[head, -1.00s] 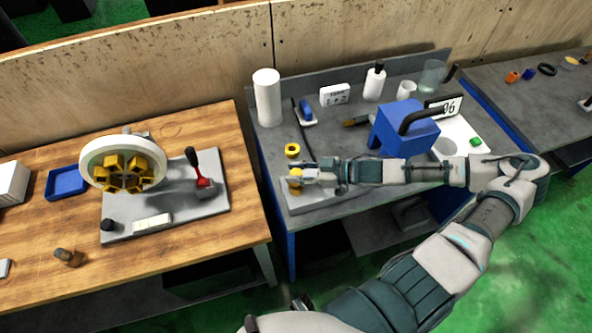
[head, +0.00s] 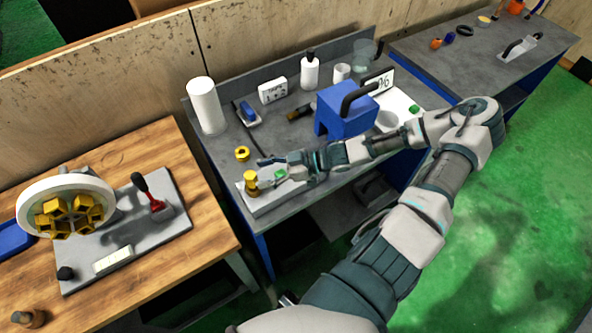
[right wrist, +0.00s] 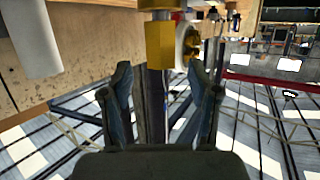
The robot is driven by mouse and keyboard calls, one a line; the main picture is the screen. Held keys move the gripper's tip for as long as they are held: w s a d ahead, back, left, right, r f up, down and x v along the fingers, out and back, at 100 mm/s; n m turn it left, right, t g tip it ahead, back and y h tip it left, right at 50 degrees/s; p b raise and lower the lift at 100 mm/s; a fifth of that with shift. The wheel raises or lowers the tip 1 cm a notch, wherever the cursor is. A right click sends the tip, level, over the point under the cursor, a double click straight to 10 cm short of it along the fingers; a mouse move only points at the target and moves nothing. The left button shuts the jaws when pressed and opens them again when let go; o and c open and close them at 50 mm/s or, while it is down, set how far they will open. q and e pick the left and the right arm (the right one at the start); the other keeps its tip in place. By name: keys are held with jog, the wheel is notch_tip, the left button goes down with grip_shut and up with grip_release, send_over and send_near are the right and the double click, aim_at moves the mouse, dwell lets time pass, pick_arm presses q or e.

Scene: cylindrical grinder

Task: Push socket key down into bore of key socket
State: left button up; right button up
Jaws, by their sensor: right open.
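A yellow upright piece (head: 251,184), apparently the socket key in its key socket, stands on a light grey plate (head: 290,192) at the bench's front left corner. The key and the socket cannot be told apart, and the key's depth in the bore cannot be told. My right gripper (head: 270,168) is open, just right of the yellow piece and apart from it. In the right wrist view, the open, empty fingers (right wrist: 162,100) point towards a yellow block (right wrist: 160,44) ahead of their gap. My left gripper is not in view.
A yellow ring (head: 242,153) lies behind the plate. A blue block with a black handle (head: 345,112) stands to the right. A white cylinder (head: 205,105) and bottle (head: 310,72) stand at the back. The wooden table (head: 155,145) is at left.

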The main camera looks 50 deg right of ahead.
jog(key=s+d, duration=0.6)
jog(key=shift+d, duration=0.2)
